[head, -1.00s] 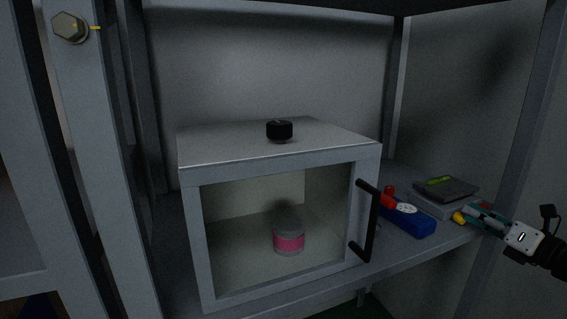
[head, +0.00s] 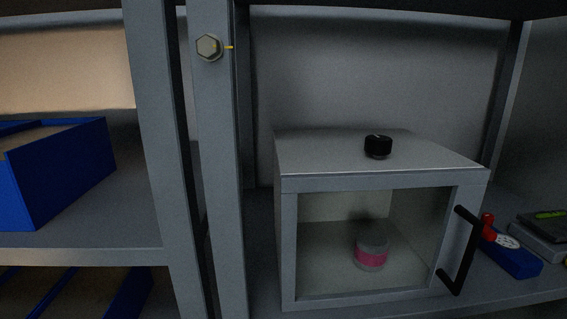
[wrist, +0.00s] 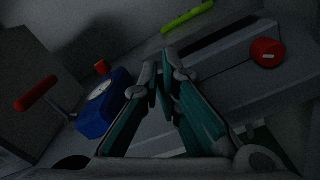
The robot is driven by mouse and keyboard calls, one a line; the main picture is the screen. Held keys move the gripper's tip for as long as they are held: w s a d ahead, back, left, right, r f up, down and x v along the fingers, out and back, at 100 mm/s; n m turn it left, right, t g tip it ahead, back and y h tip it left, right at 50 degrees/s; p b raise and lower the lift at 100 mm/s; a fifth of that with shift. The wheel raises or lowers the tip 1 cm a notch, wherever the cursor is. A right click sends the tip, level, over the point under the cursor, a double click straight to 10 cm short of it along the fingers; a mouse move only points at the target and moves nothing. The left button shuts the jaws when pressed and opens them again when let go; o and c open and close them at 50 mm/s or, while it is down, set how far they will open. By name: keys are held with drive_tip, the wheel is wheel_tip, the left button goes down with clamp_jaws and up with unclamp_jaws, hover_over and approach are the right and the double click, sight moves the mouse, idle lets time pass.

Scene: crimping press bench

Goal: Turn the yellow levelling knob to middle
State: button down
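A dull tan, hex-headed knob (head: 209,47) is on the upper part of the grey upright post, with a short yellow mark at its right. It is the only thing like a yellow levelling knob that I see, and its colour is too dull to be sure. My gripper (wrist: 161,72) shows only in the wrist view. Its teal-padded fingers converge with their tips together and nothing visible between them. It is over the shelf by the blue device (wrist: 103,104), away from the post. The hex-headed knob is not in the wrist view.
A grey glass-fronted cabinet (head: 286,235) with a black top knob (head: 378,147) and black handle (head: 459,253) stands right of the post. A pink-banded jar (head: 371,254) is inside. A blue bin (head: 62,172) is left. A red cap (wrist: 267,52) lies right of my gripper.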

drive_tip(key=s+p, duration=0.1)
drive_tip(key=s, duration=0.3)
drive_tip(key=s+p, duration=0.1)
drive_tip(key=s, duration=0.1)
drive_tip(key=shift+d+p, duration=0.3)
drive_tip(key=shift+d, duration=0.05)
drive_tip(key=shift+f, duration=0.1)
